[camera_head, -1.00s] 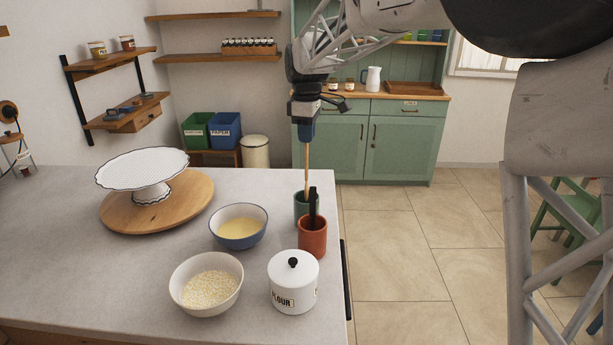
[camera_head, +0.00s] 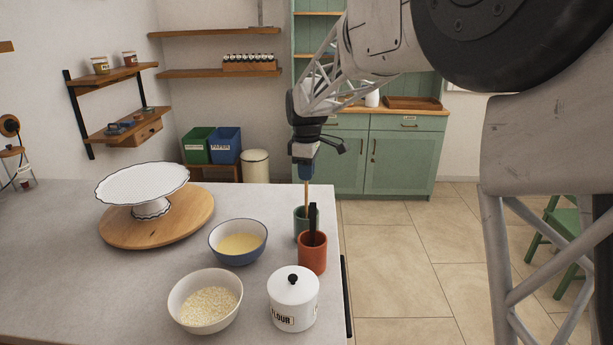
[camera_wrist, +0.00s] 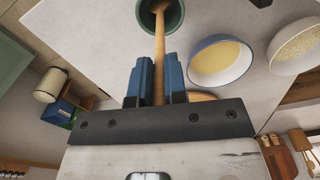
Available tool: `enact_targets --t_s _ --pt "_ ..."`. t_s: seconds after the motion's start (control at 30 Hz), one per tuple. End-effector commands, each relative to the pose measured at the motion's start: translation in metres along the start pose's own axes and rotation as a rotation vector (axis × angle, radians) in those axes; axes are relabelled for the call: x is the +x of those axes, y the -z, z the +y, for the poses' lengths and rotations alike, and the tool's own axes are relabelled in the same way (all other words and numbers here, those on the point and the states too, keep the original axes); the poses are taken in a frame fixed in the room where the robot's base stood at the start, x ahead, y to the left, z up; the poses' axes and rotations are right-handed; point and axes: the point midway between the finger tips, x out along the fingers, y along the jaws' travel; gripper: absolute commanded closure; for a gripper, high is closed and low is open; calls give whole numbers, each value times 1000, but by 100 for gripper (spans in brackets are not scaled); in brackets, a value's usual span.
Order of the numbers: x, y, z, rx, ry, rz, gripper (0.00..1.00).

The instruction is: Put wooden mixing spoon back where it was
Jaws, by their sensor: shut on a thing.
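My gripper (camera_head: 306,172) is shut on the handle of the wooden mixing spoon (camera_head: 306,197), above the green crock at the counter's right edge. The spoon is upright, with its lower end inside the green crock (camera_head: 299,226). The wrist view shows the spoon (camera_wrist: 159,50) between the two blue fingers of my gripper (camera_wrist: 156,80), running down into the mouth of the green crock (camera_wrist: 146,14). The spoon's head is hidden inside the crock.
A red-orange crock (camera_head: 312,255) with a black utensil stands close in front. Nearby are a white flour canister (camera_head: 293,305), a blue bowl (camera_head: 238,253), a cream bowl (camera_head: 187,318) and a white cake stand (camera_head: 142,186) on a wooden board (camera_head: 180,231).

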Motion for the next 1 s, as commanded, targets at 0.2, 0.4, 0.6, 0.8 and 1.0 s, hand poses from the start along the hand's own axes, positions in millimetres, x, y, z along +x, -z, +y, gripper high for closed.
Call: enact_targets --t_s 0.2,0.4,0.6,0.8,1.0 --pt "14 0 0 0 1 0 100" --pt "14 0 0 0 1 0 100" --pt "17 0 0 0 1 0 100" --pt "17 0 0 0 1 0 62" --pt "16 0 0 0 1 0 62"
